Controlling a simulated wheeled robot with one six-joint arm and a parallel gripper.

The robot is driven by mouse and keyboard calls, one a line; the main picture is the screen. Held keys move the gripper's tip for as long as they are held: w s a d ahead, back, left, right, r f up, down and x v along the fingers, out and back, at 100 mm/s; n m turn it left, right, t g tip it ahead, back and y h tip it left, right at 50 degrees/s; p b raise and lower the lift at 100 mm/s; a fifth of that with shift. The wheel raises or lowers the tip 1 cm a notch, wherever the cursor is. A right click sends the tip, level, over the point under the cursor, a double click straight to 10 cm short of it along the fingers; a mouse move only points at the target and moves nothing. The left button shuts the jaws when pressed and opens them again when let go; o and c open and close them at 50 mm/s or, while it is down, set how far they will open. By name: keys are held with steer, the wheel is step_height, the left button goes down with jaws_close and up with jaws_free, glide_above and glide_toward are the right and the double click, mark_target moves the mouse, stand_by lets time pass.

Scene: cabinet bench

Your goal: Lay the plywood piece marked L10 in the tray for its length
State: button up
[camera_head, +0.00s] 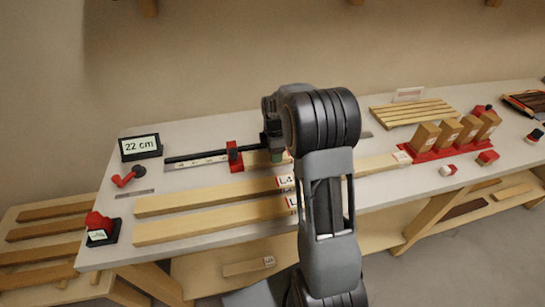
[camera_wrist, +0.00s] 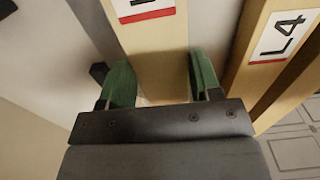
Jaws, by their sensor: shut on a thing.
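My gripper (camera_head: 277,155) is at the measuring rail on the bench; its green fingers (camera_wrist: 160,75) are shut on a light wood piece (camera_wrist: 155,40). The piece's label is cut off at the top of the wrist view, so its marking cannot be read. In the head view the held piece (camera_head: 254,159) shows partly beside the red stop (camera_head: 234,156). A long piece marked L4 (camera_head: 210,194) lies in front, and also right of the held piece in the wrist view (camera_wrist: 240,80). Another long piece (camera_head: 215,220) lies nearer, its label partly hidden by my arm.
A display (camera_head: 141,147) reads 22 cm at the back left. A slatted wooden rack (camera_head: 412,111) and a red holder (camera_head: 440,152) with several upright blocks stand at the right. Small red items lie near it. A lower slatted stand (camera_head: 45,232) is at left.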

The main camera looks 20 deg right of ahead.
step_height(320, 180, up, 10)
steer(key=p, duration=0.6)
steer(key=shift+f+p, duration=0.2)
steer(key=shift+p, duration=0.15)
steer(key=shift+f, duration=0.1)
